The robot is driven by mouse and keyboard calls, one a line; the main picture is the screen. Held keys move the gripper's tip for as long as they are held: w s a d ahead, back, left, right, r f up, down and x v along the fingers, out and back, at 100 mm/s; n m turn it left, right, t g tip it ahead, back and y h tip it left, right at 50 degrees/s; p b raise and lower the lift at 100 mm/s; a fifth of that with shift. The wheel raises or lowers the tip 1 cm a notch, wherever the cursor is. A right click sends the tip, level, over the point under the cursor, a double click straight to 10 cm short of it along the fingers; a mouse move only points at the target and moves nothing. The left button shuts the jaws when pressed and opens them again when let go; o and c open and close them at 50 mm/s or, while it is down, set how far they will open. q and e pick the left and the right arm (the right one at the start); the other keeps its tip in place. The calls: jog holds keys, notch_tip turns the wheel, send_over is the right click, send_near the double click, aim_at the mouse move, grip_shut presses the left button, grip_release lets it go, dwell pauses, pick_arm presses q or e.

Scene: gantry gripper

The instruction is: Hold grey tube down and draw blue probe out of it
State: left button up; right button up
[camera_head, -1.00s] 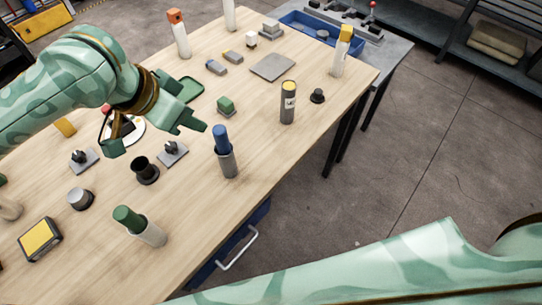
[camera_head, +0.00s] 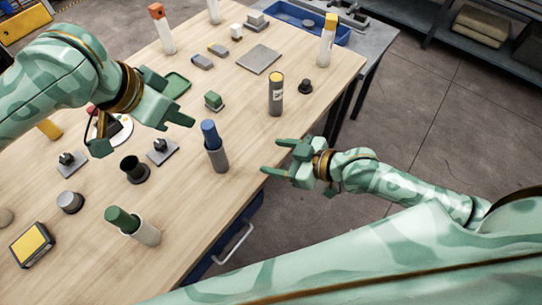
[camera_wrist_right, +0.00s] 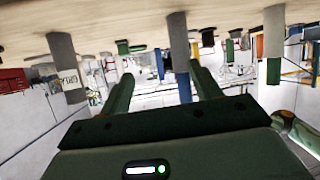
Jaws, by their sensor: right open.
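The grey tube (camera_head: 218,160) stands upright near the table's right edge, with the blue probe (camera_head: 209,133) sticking out of its top. In the right wrist view, which is upside down, the grey tube (camera_wrist_right: 178,38) and the blue probe (camera_wrist_right: 184,86) show beyond the fingers, nearer the right finger. My left gripper (camera_head: 147,135) is open and empty above the table, left of the probe. My right gripper (camera_head: 271,157) is open and empty off the table's right edge, right of the tube and apart from it, fingers pointing left toward it.
A white tube with a green probe (camera_head: 133,226) stands nearer. A dark grey cylinder with a yellow top (camera_head: 276,95) and a black knob (camera_head: 305,87) stand farther back. A black cup (camera_head: 134,169) and a clamp plate (camera_head: 162,151) lie left of the tube.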

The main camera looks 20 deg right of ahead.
aim_at(223, 153)
notch_tip(223, 153, up, 3)
jog(key=s+a+y, duration=0.1)
jog(key=s+a, duration=0.1)
jog(key=a, duration=0.1)
jog(key=shift+g, duration=0.3)
jog(key=x, duration=1.6)
jog(key=shift+w, duration=0.4)
jog(key=shift+d, duration=0.1)
jog(key=shift+c, duration=0.3)
